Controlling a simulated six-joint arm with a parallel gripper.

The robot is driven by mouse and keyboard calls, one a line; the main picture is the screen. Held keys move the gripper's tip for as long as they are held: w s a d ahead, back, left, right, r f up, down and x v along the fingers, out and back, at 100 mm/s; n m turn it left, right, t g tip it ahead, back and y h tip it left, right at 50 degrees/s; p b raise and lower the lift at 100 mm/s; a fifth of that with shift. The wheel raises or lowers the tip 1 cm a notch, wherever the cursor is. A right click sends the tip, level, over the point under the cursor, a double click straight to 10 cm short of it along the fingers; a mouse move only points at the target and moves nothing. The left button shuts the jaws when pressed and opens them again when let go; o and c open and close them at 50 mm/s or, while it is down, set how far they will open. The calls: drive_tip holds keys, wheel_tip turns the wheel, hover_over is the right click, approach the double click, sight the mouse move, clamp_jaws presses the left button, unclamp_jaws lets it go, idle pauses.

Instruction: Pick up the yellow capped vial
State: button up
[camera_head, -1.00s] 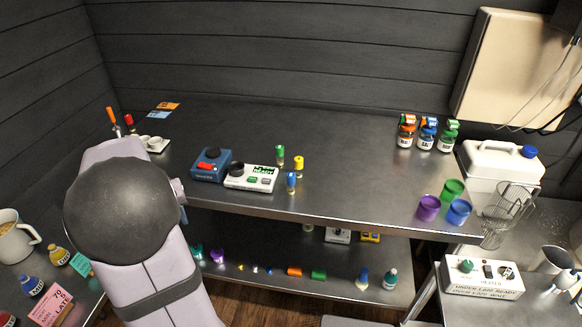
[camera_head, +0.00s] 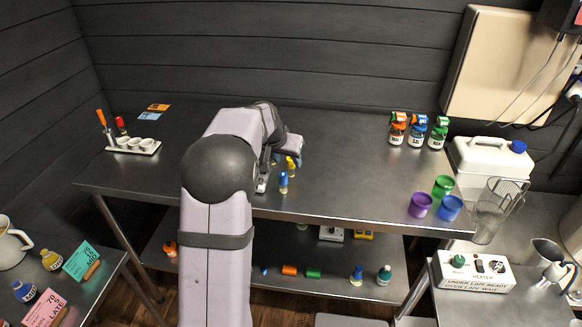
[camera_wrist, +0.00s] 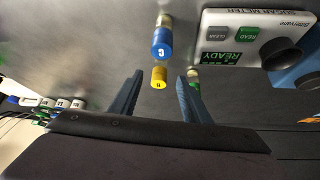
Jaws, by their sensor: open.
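The yellow capped vial (camera_wrist: 159,77) shows in the wrist view between the tips of my open gripper (camera_wrist: 160,80), with the jaws apart from it on both sides. In the head view the yellow vial (camera_head: 291,163) is partly hidden by my gripper (camera_head: 284,160). A blue capped vial (camera_wrist: 162,40) stands close to it, beyond it in the wrist view; the blue vial (camera_head: 283,181) also shows in the head view. A green capped vial (camera_wrist: 193,77) is right beside one finger in the wrist view, partly hidden.
A white sugar meter (camera_wrist: 246,35) stands near the vials, with a blue device (camera_wrist: 300,75) beside it. Several capped bottles (camera_head: 418,132) stand at the back right of the steel bench (camera_head: 340,150). Purple, green and blue cups (camera_head: 420,205) stand at its right end. The bench between is clear.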

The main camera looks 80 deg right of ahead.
sight(289, 163)
drive_tip(key=shift+p+x, duration=1.15)
drive_tip(key=shift+x, duration=2)
clamp_jaws()
